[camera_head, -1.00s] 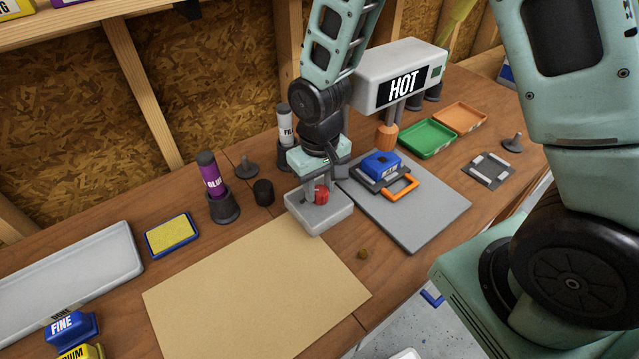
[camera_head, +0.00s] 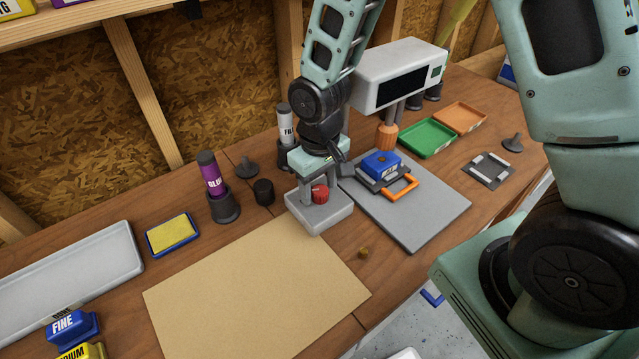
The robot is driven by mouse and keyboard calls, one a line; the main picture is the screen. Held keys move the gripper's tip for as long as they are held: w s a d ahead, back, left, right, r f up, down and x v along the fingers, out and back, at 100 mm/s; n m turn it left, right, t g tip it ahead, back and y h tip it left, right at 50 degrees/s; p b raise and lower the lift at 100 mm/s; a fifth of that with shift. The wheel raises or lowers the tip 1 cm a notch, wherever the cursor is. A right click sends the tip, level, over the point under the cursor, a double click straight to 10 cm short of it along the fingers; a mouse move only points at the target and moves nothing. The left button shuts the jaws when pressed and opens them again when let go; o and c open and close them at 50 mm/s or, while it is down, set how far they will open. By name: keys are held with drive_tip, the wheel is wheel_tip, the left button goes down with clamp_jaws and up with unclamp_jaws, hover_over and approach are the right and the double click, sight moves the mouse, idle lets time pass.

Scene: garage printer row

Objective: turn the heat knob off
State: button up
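The red heat knob (camera_head: 320,194) sits on a small light-grey control box (camera_head: 331,217) on the bench. My gripper (camera_head: 314,190) points down over the box, with a grey finger just left of the knob. The other finger is largely hidden, so I cannot tell whether the fingers grip the knob or stand open around it. The heater's display (camera_head: 402,88), on a white housing (camera_head: 393,62) behind and to the right, is dark and shows no word.
Right of the box, a grey board (camera_head: 432,215) carries a blue block (camera_head: 381,164) and an orange frame (camera_head: 404,187). A purple glue bottle (camera_head: 211,177) and a black cap (camera_head: 263,192) stand to the left. A tan sheet (camera_head: 255,290) lies in front.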

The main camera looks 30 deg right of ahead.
sight(319, 189)
wheel_tip(319, 189, up, 17)
drive_tip(key=b, duration=0.1)
drive_tip(key=shift+r, duration=0.2)
idle(0.4)
idle(0.3)
drive_tip(key=s+a+f+n, duration=0.1)
drive_tip(key=s+a+n, duration=0.1)
drive_tip(key=s, duration=0.7)
drive_tip(key=s+a+f+n, duration=0.2)
drive_tip(key=s+a, duration=0.2)
drive_tip(key=s, duration=0.5)
drive_tip(key=shift+a+f+n+y, duration=0.2)
drive_tip(key=shift+n+y, duration=0.1)
